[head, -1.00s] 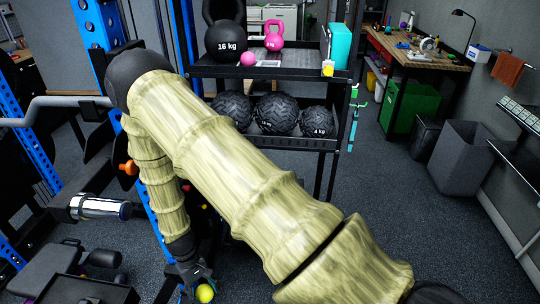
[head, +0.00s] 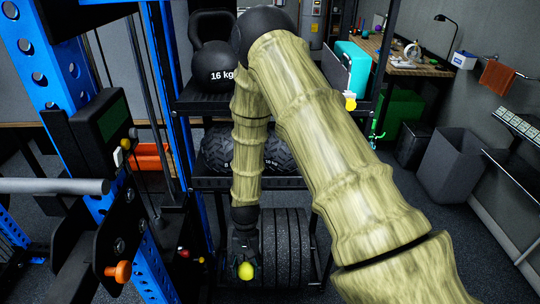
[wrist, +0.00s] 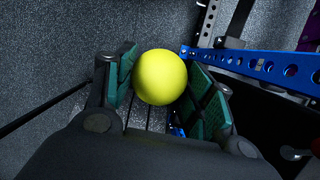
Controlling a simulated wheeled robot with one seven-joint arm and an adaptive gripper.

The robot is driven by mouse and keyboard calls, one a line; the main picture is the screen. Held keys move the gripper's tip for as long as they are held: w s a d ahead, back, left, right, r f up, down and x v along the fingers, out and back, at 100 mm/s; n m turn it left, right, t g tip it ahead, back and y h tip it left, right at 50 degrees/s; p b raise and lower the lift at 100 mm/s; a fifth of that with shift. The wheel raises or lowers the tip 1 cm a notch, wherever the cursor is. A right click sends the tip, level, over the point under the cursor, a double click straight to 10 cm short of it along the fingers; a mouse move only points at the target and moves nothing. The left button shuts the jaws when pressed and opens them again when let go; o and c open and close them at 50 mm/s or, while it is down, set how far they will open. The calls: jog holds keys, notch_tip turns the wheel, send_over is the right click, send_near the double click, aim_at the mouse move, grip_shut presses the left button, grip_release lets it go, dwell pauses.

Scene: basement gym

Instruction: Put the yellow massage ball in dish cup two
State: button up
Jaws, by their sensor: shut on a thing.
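The yellow massage ball (head: 246,271) is low in the head view, at the end of my arm. My gripper (head: 244,262) is shut on it and holds it in the air, pointing down. In the wrist view the ball (wrist: 160,77) sits between the two green-padded fingers, with dark floor behind it. I cannot make out dish cup two in either current view.
A black shelf rack holds a 16 kg kettlebell (head: 212,52), a teal box (head: 346,68) and textured black balls (head: 217,148). Weight plates (head: 287,245) stand below. A blue rack post (head: 48,75) is close at left. Open floor (head: 410,205) lies right.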

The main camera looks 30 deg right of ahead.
jog(key=w+d+r+m+t+h+p, duration=0.1)
jog(key=w+d+r+m+t+p, duration=0.2)
jog(key=d+r+m, duration=1.1)
jog(key=w+d+r+m+h+p, duration=0.1)
jog(key=w+d+r+m+p, duration=0.3)
jog(key=r+m, duration=1.15)
jog(key=w+d+r+m+t+h+p, duration=0.15)
jog(key=d+r+m+p, duration=0.45)
jog(key=r, duration=1.7)
jog(key=shift+t, duration=0.25)
jog(key=w, duration=0.5)
jog(key=w+d+f, duration=0.1)
jog(key=w, duration=0.4)
jog(key=w+d, duration=0.1)
jog(key=w, duration=0.4)
jog(key=shift+w+d+f+b, duration=0.15)
jog(key=shift+w+d+b, duration=0.05)
jog(key=shift+b, duration=0.15)
jog(key=x, duration=0.3)
jog(key=shift+s+a+f, duration=0.2)
jog(key=shift+s+f, duration=0.05)
jog(key=shift+f, duration=0.15)
jog(key=shift+s+r, duration=0.1)
jog(key=shift+s, duration=0.05)
